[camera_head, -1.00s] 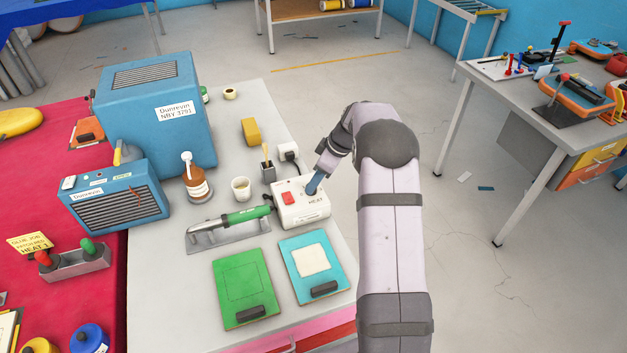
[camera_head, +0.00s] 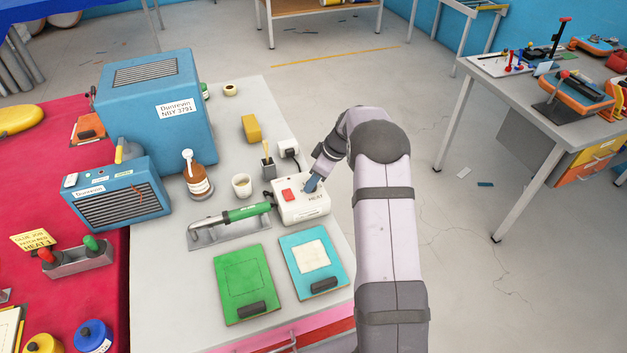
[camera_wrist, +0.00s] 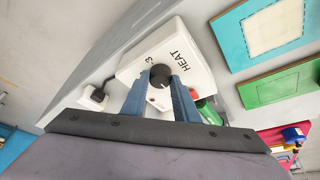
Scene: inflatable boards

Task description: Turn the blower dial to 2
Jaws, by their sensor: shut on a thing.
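The blower control is a white box (camera_head: 316,205) marked HEAT, with a red switch (camera_head: 288,195), on the grey workbench. Its round black dial (camera_wrist: 160,76) shows in the wrist view, with a figure 3 printed beside it. My gripper (camera_head: 311,185) is over the box's right part in the head view and hides the dial there. In the wrist view, my gripper's blue fingers (camera_wrist: 161,84) are shut on the dial, one on each side. The dial's pointer position is hard to read. The blower, with a green handle (camera_head: 246,212), lies on a metal rest left of the box.
A plug (camera_head: 288,149), a brush pot (camera_head: 268,169), a white cup (camera_head: 242,186) and a brown bottle (camera_head: 197,178) stand behind and left of the box. Green (camera_head: 246,280) and blue (camera_head: 338,278) boards lie in front. Open floor lies to the right.

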